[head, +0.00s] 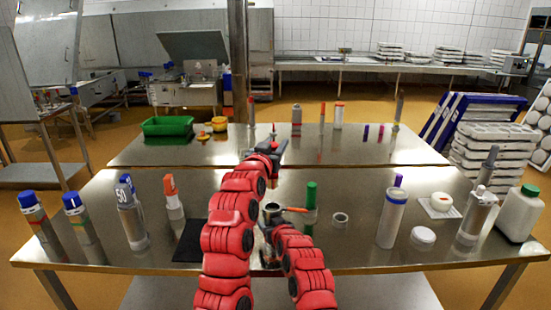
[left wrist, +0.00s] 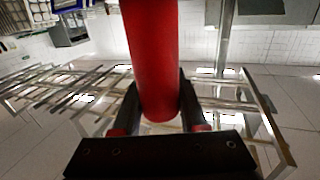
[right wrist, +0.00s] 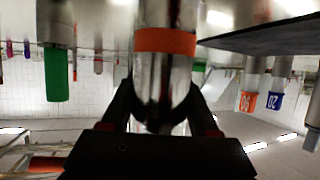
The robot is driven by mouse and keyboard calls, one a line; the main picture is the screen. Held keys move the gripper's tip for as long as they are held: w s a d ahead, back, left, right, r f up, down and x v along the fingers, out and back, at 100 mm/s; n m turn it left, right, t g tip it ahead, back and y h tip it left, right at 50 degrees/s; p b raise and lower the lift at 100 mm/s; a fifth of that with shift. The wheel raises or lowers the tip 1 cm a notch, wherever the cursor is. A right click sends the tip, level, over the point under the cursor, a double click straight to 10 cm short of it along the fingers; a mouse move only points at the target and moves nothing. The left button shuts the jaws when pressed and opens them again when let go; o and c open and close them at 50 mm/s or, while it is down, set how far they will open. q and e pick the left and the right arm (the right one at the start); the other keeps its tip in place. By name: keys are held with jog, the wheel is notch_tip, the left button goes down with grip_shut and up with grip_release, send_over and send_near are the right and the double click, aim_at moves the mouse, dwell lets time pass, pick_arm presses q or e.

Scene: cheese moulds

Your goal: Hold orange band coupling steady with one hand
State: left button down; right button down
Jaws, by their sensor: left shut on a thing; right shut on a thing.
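The metal coupling with the orange band (right wrist: 165,42) is between my right gripper's fingers (right wrist: 160,115) in the right wrist view. In the head view the coupling (head: 272,212) stands upright, near the table's middle, with my right gripper (head: 268,238) shut on it. Whether its base touches the table is hidden. My left gripper (head: 278,148) is raised beyond the coupling and shut on a red cylinder (left wrist: 152,60), clear in the left wrist view. An orange rod (head: 295,209) shows beside the coupling's top; I cannot tell whether it is joined to it.
A dark mat (head: 190,241) lies left of my arms. A green-topped part (head: 311,194) and a metal ring (head: 340,220) stand close on the right. Several bottles and cylinders line both sides of the steel table (head: 355,255). A second table stands behind.

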jog(key=shift+c, duration=0.3)
grip_release()
